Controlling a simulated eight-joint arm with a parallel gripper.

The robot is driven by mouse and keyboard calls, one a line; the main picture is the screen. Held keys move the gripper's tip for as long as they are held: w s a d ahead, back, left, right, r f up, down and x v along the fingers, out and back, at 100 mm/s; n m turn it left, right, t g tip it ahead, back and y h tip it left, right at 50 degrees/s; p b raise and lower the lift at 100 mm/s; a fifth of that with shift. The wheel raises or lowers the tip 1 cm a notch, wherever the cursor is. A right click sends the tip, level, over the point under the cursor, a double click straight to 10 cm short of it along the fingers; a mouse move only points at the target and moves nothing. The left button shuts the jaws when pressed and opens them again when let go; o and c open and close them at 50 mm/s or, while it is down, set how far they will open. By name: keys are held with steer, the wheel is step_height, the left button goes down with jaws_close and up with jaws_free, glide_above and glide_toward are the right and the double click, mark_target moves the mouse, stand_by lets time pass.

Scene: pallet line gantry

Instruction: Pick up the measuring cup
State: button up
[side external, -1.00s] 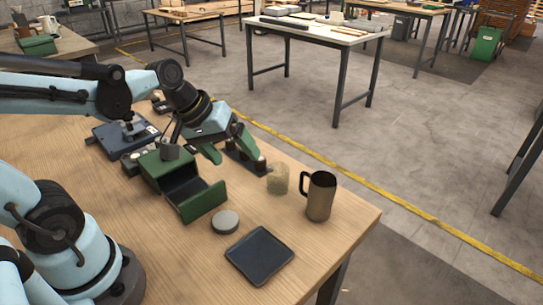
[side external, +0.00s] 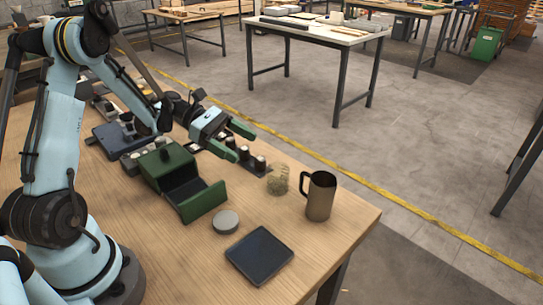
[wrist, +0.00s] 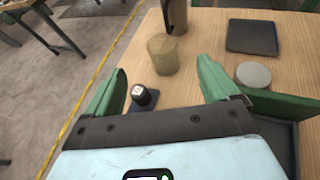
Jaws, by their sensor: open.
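A small translucent yellowish cup (side external: 278,180), which looks like the measuring cup, stands upright on the wooden table. In the wrist view, the cup (wrist: 162,56) appears ahead of and between my two green fingers. My gripper (side external: 241,144) is open and empty, above the table and to the upper left of the cup in the side view. In the wrist view, my gripper (wrist: 161,70) has its fingers spread wide, with the cup apart from both. A tall brown metal mug with a dark handle (side external: 319,197) stands just right of the cup in the side view.
An open green box (side external: 190,190), a round grey lid (side external: 226,221) and a dark square tray (side external: 259,255) lie on the table (side external: 185,265). The table's far edge is close behind the cup.

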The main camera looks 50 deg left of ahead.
mark_target(278, 170)
steer(key=x, duration=0.6)
steer(key=shift+d+f, duration=0.15)
steer(key=shift+f, duration=0.1)
steer(key=shift+x, duration=2.7)
steer(key=shift+f, duration=0.15)
steer(key=c, duration=1.1)
